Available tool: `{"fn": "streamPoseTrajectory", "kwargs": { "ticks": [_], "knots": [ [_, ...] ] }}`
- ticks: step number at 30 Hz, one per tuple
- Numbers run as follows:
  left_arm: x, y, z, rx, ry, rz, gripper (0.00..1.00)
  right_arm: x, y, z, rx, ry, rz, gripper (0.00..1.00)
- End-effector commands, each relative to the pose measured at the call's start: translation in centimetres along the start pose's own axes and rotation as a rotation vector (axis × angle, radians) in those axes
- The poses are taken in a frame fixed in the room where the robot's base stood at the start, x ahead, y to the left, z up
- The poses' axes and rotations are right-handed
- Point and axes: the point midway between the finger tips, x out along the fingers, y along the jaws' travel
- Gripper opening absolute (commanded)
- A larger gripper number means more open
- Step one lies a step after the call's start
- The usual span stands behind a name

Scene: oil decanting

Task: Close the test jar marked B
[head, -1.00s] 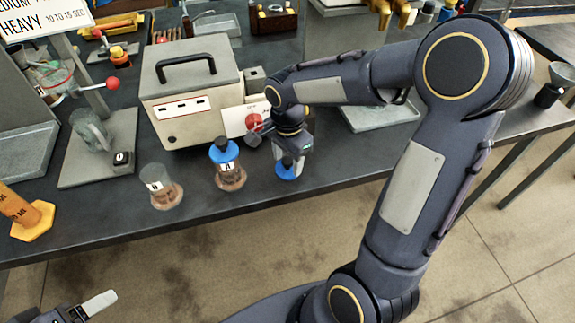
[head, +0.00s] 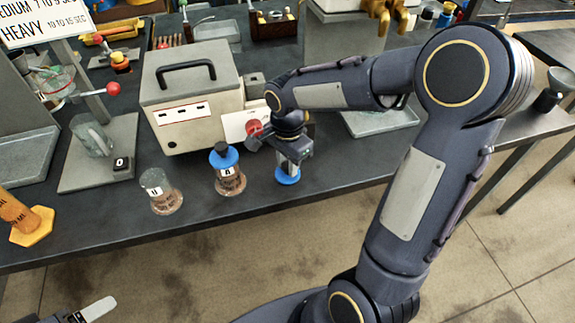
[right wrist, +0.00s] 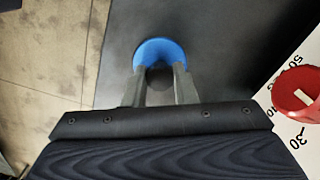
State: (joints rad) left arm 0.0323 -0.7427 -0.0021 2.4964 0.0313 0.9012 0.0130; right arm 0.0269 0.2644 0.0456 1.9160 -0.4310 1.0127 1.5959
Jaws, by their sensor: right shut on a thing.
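The open jar (head: 160,192) at left has no lid on it; its white label is too small to read surely. The jar next to it (head: 228,176) wears a blue lid (head: 223,157) with a dark knob; its label looks like A. A loose blue lid (head: 287,177) lies on the table to the right and also shows in the right wrist view (right wrist: 155,47). My right gripper (head: 289,163) is over this lid, its fingers shut on the knob, which they mostly hide. My left gripper (head: 92,312) shows only in part at the lower left.
A beige box with a black handle (head: 190,95) stands behind the jars. A glass beaker (head: 92,135) is on a grey base at left, and an orange cylinder (head: 25,222) stands near the front left. The dark tabletop (head: 110,215) is clear before the jars.

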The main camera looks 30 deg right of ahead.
Motion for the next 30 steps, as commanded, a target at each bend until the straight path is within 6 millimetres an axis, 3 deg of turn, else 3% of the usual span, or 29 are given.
{"fn": "streamPoseTrajectory", "kwargs": {
  "ticks": [7, 15, 21, 30],
  "knots": [
    [-0.1, 0.0, -0.1, 0.000, 0.000, 0.000, 0.74, -3.1, -0.1, 0.0, 0.000, 0.001, -0.007, 0.04],
    [0.3, -0.1, 0.2, 0.000, 0.000, 0.000, 0.74, -8.9, 3.4, 3.7, -0.005, 0.001, -0.010, 0.04],
    [0.9, -0.4, 0.5, 0.000, 0.000, 0.000, 0.74, -10.8, 6.9, 7.2, -0.005, 0.001, -0.006, 0.04],
    [1.1, -0.5, 0.6, 0.000, 0.000, 0.000, 0.74, -12.5, 9.4, 9.9, -0.002, 0.000, -0.002, 0.04]
  ]
}}
